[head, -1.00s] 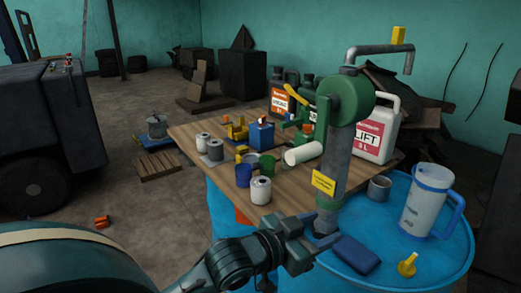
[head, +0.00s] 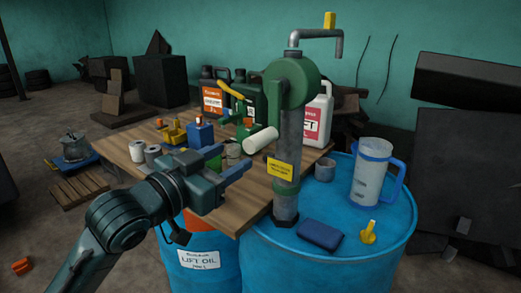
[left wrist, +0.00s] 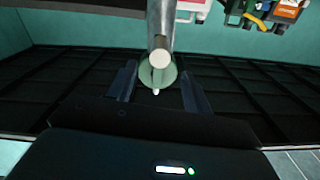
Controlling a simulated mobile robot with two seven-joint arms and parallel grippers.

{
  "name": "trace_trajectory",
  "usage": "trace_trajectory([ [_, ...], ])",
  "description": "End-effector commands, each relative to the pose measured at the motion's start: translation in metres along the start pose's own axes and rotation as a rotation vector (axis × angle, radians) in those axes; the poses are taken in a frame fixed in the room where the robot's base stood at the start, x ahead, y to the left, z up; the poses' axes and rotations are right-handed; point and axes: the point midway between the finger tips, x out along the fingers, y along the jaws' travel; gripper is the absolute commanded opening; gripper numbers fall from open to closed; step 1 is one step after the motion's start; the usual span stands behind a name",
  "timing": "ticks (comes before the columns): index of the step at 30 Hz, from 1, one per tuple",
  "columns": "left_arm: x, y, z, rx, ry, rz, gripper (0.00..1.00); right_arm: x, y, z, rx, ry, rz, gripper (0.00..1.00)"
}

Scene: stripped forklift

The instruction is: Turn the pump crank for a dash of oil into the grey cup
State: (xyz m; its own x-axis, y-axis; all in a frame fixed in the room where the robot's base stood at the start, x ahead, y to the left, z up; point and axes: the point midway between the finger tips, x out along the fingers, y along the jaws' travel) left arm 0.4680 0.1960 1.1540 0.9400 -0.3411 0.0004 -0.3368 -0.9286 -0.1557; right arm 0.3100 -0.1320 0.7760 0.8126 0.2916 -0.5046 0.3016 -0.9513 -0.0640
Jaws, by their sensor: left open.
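The pump stands on the blue drum (head: 345,225), with a grey column (head: 288,185) and a round green body (head: 292,82). Its crank has a cream cylindrical grip (head: 260,140) pointing left toward the viewer; the grip's round end also shows in the left wrist view (left wrist: 159,58). A grey spout pipe (head: 318,35) bends down at the top right. The grey cup (head: 325,170) stands on the drum right of the column, not under the spout's end. My left gripper (head: 232,168) is open and empty, below and left of the grip, apart from it. My right gripper is out of view.
A clear jug with a blue handle (head: 372,175), a dark blue block (head: 320,235) and a yellow piece (head: 368,235) are on the drum. The wooden table (head: 125,150) behind my arm holds cans and oil containers, including a white jug (head: 318,118).

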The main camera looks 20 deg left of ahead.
Motion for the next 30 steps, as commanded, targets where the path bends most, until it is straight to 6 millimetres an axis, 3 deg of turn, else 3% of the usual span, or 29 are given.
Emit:
trace_trajectory([
  [1, 0.004, 0.001, 0.004, 0.003, 0.006, 0.0, 0.51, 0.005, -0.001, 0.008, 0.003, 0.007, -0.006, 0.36],
  [3, 0.019, 0.0, -0.003, -0.005, 0.001, 0.001, 0.51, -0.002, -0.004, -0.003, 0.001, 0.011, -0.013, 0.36],
  [15, 0.094, 0.0, -0.002, -0.002, 0.0, 0.001, 0.51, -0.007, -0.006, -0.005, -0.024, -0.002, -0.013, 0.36],
  [21, 0.108, 0.001, -0.001, 0.001, 0.0, 0.001, 0.51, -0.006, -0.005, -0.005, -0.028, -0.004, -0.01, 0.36],
  [30, 0.109, 0.001, 0.0, 0.001, 0.0, 0.001, 0.5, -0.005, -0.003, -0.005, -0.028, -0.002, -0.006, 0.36],
])
